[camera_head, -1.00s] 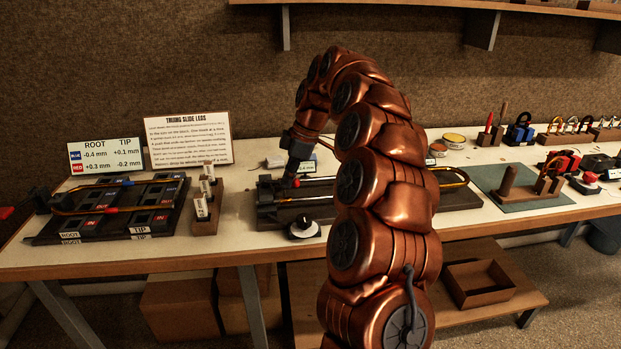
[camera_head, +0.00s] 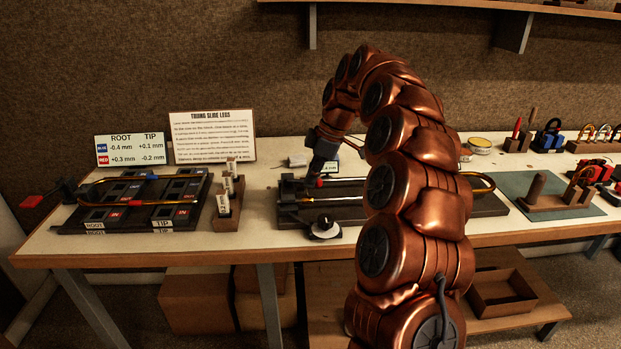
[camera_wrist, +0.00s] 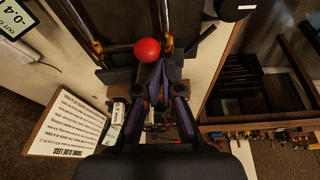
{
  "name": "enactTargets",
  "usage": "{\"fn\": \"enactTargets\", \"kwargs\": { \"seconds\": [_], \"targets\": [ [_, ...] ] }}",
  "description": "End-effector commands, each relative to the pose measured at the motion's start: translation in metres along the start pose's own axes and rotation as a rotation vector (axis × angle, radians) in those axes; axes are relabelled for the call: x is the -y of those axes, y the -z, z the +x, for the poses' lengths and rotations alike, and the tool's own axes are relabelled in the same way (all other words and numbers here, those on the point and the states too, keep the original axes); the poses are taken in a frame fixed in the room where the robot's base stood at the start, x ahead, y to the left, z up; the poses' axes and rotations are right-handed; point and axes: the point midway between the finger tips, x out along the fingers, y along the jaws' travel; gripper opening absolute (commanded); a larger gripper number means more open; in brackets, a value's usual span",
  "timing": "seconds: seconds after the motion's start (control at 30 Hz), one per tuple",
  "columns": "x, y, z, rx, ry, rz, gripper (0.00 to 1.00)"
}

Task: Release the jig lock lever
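The jig (camera_head: 292,213) is a long dark base on the bench, with a brass slide lying along it, partly hidden behind my arm. A red ball knob (camera_head: 320,183), seemingly the lock lever's, stands at the jig's left part. It also shows in the wrist view (camera_wrist: 148,50), between two brass-ended tubes. My gripper (camera_head: 317,177) points down right at the knob. In the wrist view my gripper (camera_wrist: 163,74) has its fingertips close together, with the knob just beyond and left of them. Nothing shows between the tips. I cannot tell whether they touch the knob; the lever's arm is mostly hidden.
A dark slide board (camera_head: 110,220) and a wooden block with several white-labelled pieces (camera_head: 224,208) stand left of the jig. A black knob on a pale disc (camera_head: 324,228) sits at its front. A green mat (camera_head: 520,185) with wooden posts lies right.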

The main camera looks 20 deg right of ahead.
Motion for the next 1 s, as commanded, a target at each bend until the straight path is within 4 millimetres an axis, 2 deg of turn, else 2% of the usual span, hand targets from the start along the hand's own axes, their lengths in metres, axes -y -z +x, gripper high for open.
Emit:
{"fn": "enactTargets", "kwargs": {
  "seconds": [0.37,1.0],
  "targets": [
    [0.025,0.028,0.007,-0.003,0.007,-0.005,0.00],
    [0.013,0.032,-0.030,-0.003,0.007,-0.003,0.00]
  ]
}}
